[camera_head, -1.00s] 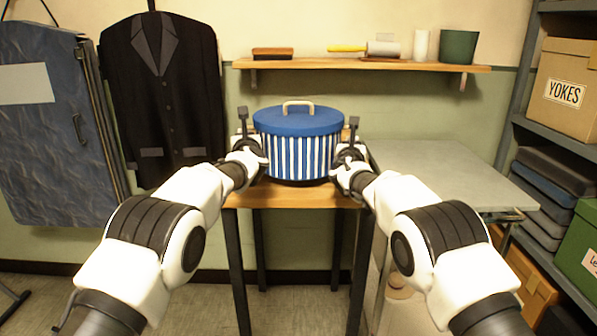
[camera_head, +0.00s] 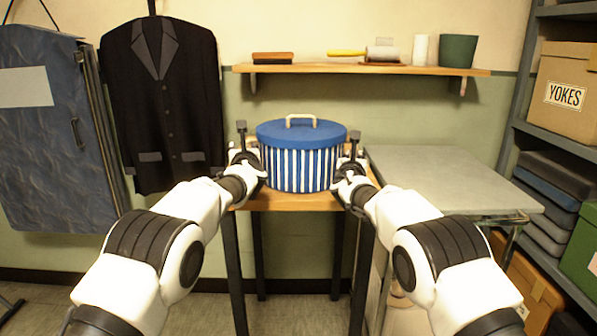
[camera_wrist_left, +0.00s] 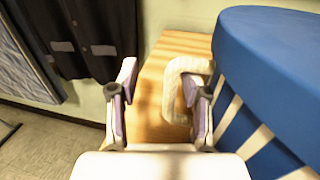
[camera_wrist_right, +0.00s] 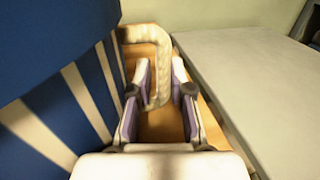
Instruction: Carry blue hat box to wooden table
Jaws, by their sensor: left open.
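The blue hat box (camera_head: 302,168), with blue and white stripes, a blue lid (camera_head: 301,132) and a pale top handle, stands upright on the wooden table (camera_head: 290,203). My left gripper (camera_wrist_left: 157,82) is open at the box's left side handle (camera_wrist_left: 174,85). The handle's outer bar lies between its fingers, close to the right finger. My right gripper (camera_wrist_right: 160,72) has its fingers either side of the right side handle (camera_wrist_right: 163,60); whether they press on it is unclear. The box also shows at the edges of the left wrist view (camera_wrist_left: 275,70) and right wrist view (camera_wrist_right: 50,60).
A grey table (camera_head: 440,180) stands close on the right. A wall shelf (camera_head: 350,68) with a brush, a roller and pots is above and behind. A dark jacket (camera_head: 165,100) and a blue garment bag (camera_head: 50,130) hang at left. Storage shelving (camera_head: 520,130) is at right.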

